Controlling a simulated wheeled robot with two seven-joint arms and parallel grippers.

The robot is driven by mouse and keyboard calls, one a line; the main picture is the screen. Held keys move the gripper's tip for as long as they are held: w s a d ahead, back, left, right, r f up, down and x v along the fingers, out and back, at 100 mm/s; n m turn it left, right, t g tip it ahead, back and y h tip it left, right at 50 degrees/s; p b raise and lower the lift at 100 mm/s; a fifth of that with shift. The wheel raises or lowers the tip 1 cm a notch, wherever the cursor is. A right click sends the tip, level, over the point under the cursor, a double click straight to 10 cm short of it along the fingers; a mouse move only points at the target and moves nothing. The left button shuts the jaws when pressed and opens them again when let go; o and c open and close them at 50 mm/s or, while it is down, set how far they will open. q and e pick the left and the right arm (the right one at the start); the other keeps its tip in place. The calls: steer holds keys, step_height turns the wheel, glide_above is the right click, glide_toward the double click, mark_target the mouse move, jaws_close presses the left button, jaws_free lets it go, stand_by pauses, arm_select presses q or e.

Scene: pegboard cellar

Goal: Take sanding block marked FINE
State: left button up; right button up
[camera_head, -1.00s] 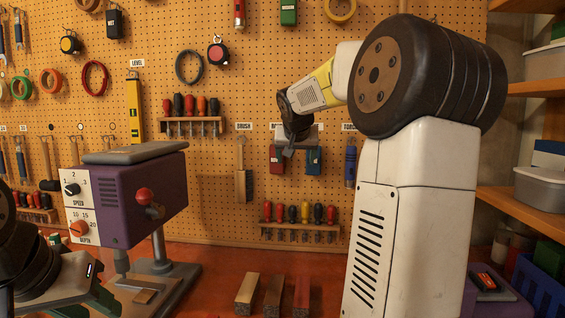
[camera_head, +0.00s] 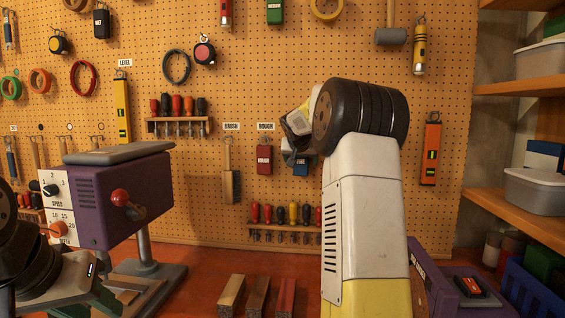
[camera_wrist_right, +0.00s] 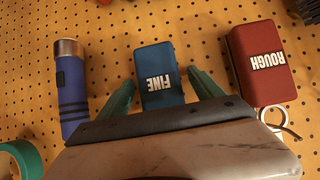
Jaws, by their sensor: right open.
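The blue sanding block marked FINE (camera_wrist_right: 159,78) hangs on the pegboard, its lettering upside down in the right wrist view. The green fingers of my right gripper (camera_wrist_right: 163,98) are apart, one on each side of its lower part; I cannot tell whether they touch it. In the head view my right gripper (camera_head: 294,143) is at the board, partly hiding the blue block (camera_head: 302,169). The red block marked ROUGH (camera_wrist_right: 261,63) hangs beside it, also in the head view (camera_head: 264,159). My left gripper (camera_head: 95,298) is low at left, its opening unclear.
A blue torch (camera_wrist_right: 71,92) hangs close to the FINE block's other side. A brush (camera_head: 231,178) hangs left of the red block. A screwdriver rack (camera_head: 285,232) is below. A purple drill press (camera_head: 118,195) stands at left; wooden bars (camera_head: 257,294) lie on the bench.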

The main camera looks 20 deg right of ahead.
steer(key=c, duration=1.5)
steer(key=shift+c, duration=0.2)
steer(key=shift+r, duration=0.1)
steer(key=shift+r, duration=0.5)
steer(key=s+a, duration=0.4)
steer(key=s, duration=0.4)
steer(key=s+a, duration=0.4)
steer(key=s, duration=0.4)
steer(key=shift+s+r, duration=0.15)
steer(key=shift+r, duration=0.05)
steer(key=o, duration=0.7)
jaws_close()
